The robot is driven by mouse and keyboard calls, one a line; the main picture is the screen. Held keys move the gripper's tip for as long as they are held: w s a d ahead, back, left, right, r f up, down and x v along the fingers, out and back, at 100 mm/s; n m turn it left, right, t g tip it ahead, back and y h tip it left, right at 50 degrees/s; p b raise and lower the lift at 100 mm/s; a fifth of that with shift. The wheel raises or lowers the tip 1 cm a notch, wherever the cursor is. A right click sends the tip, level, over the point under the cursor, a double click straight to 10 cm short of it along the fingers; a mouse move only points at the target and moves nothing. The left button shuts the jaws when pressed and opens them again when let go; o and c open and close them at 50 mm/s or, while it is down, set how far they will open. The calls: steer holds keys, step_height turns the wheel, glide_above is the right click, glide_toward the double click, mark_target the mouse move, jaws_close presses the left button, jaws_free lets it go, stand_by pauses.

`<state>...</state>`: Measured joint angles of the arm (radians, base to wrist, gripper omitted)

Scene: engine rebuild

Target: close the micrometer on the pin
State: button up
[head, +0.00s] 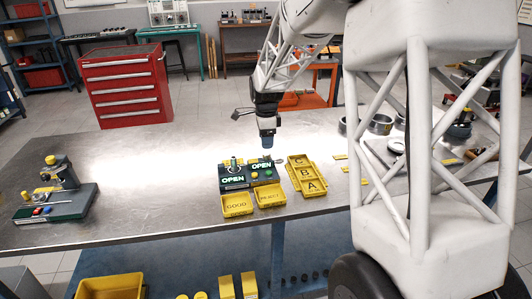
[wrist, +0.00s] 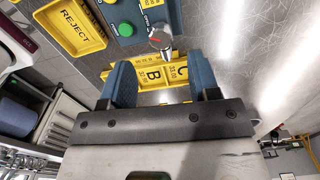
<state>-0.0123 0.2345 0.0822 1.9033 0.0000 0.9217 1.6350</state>
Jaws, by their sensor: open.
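The same fixture shows there in part, with a green button (wrist: 125,30) and a grey knob with a red mark (wrist: 160,38) just beyond the fingers. A second fixture (head: 62,180) with yellow caps and coloured buttons stands at the left of the bench. I cannot tell which part is the micrometer, and I cannot make out a pin.
Yellow trays marked GOOD (head: 237,205) and REJECT (head: 271,196) stand before the fixture. Yellow A, B, C trays (head: 312,187) lie right of it. Dark rings (head: 380,124) sit farther right, partly behind my arm. Bench between the left and middle fixtures is clear.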

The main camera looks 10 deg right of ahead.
mark_target(266, 153)
steer(key=shift+f, duration=2.95)
steer(key=shift+c, duration=0.2)
steer(key=c, duration=0.9)
